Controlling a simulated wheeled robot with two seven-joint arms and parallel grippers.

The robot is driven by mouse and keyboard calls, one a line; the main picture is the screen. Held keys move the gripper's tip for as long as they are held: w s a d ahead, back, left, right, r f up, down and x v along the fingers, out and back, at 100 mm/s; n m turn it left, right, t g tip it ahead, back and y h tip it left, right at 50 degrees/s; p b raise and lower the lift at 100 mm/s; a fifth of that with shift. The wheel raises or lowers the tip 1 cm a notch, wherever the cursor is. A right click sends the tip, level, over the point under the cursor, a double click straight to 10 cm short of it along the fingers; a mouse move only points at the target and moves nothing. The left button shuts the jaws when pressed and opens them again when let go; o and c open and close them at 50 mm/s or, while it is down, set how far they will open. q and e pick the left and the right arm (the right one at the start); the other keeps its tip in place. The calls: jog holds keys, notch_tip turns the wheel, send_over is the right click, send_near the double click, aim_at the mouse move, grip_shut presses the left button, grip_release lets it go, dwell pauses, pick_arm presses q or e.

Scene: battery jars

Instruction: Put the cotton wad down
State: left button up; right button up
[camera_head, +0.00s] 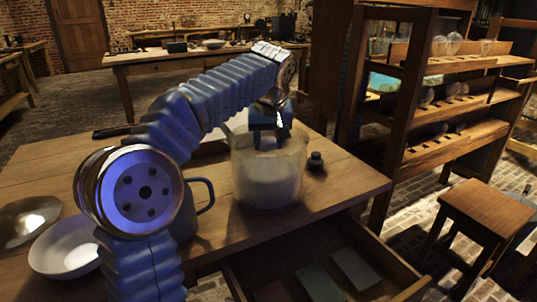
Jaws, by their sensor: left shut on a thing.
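My left gripper (268,137) points down into the mouth of a large clear glass jar (266,178) on the wooden table. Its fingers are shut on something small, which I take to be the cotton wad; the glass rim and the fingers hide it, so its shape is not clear. The jar looks cloudy and pale in its lower part; I cannot tell what is inside. My right gripper is not in view.
A small dark stopper or weight (315,161) stands right of the jar. A blue-grey mug (190,207), a white bowl (66,247) and a metal dish (27,221) are at left. An open drawer (385,280) juts out in front. A wooden shelf rack (455,150) stands at right.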

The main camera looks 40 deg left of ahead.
pick_arm(q)
jog(key=shift+w+a+f, duration=0.2)
jog(key=shift+f, duration=0.15)
jog(key=x, duration=0.4)
jog(key=shift+s+d+f+b, duration=0.15)
jog(key=shift+f+b, duration=0.15)
jog(key=shift+f, duration=0.05)
jog(key=shift+f, duration=0.15)
jog(key=o, duration=0.9)
jog(key=shift+o, duration=0.2)
